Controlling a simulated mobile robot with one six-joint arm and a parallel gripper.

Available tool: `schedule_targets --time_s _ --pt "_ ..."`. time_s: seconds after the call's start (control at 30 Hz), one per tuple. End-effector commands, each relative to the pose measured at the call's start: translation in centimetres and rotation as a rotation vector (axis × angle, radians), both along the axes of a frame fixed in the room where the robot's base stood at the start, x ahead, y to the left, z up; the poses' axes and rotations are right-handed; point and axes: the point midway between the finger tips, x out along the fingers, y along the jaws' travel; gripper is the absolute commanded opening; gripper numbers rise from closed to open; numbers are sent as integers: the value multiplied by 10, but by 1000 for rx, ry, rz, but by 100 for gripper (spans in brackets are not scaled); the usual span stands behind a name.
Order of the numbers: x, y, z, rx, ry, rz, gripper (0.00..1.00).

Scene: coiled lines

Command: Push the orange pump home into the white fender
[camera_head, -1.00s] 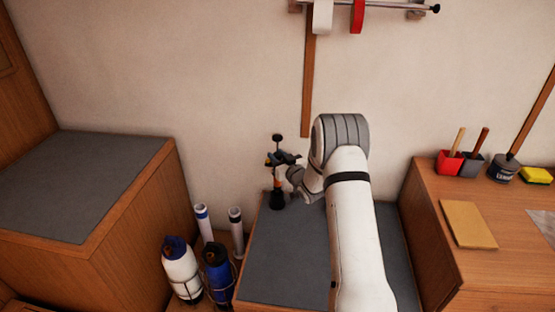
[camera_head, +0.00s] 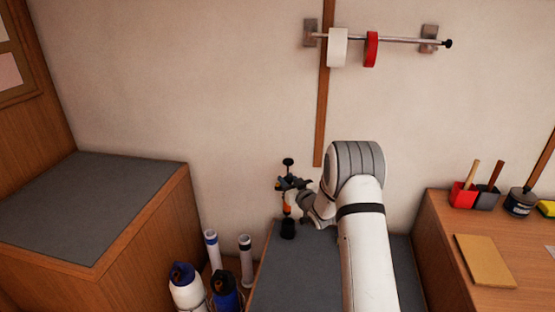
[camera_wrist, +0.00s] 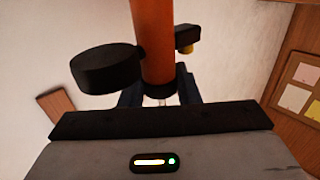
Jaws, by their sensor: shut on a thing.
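My gripper (camera_head: 294,190) is shut on the orange pump (camera_head: 287,209), which is upright with a black foot and a black knob on top. In the wrist view the pump's orange barrel (camera_wrist: 152,40) rises from between the dark fingers of my gripper (camera_wrist: 160,97). The pump's foot appears over the back left corner of the grey-topped bench; I cannot tell whether it touches. The white fender (camera_head: 187,293) with a blue top stands at the lower left, apart from the pump. Its lower part is cut off by the frame edge.
A dark blue fender (camera_head: 225,294) stands right beside the white one, with two white tubes (camera_head: 213,250) behind. A tall wooden cabinet (camera_head: 150,235) rises at left. A wooden desk (camera_head: 445,240) is at right. A rail (camera_head: 400,40) with two rolls is on the wall.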

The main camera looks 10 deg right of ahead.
Motion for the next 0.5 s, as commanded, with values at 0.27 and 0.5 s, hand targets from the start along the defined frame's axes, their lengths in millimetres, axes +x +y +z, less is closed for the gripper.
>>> schedule_targets --time_s 0.27,0.5 --pt "-18 102 7 5 -7 91 4" --pt "-60 215 15 7 -8 193 4"
